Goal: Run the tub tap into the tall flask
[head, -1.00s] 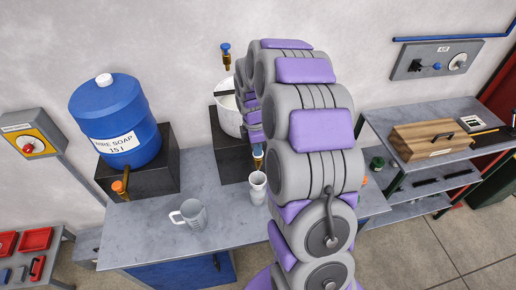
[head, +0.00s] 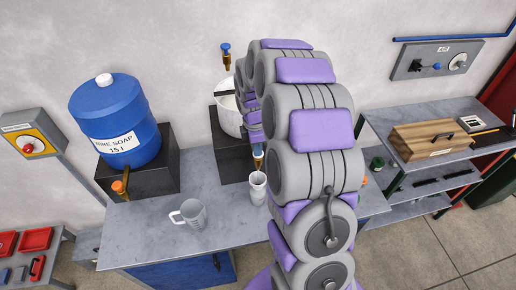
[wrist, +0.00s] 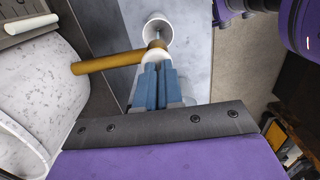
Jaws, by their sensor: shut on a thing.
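The white tub (head: 228,115) stands on a dark block at the back of the bench, partly hidden by my arm. Its brass tap (wrist: 105,62) sticks out over the bench, with a pale knob (wrist: 155,53) at its end. My gripper (wrist: 154,70) has its blue fingers shut on this knob from above. The tall flask (head: 258,188), pale and narrow, stands upright on the bench under the tap end. Its round mouth also shows in the wrist view (wrist: 158,25), just past the knob. I cannot tell whether liquid runs or how full the flask is.
A grey jug (head: 189,214) stands on the bench left of the flask. A blue soap drum (head: 115,120) with an orange tap (head: 119,188) stands on a block at the left. A wooden box (head: 430,138) sits on the right-hand bench. The bench front is clear.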

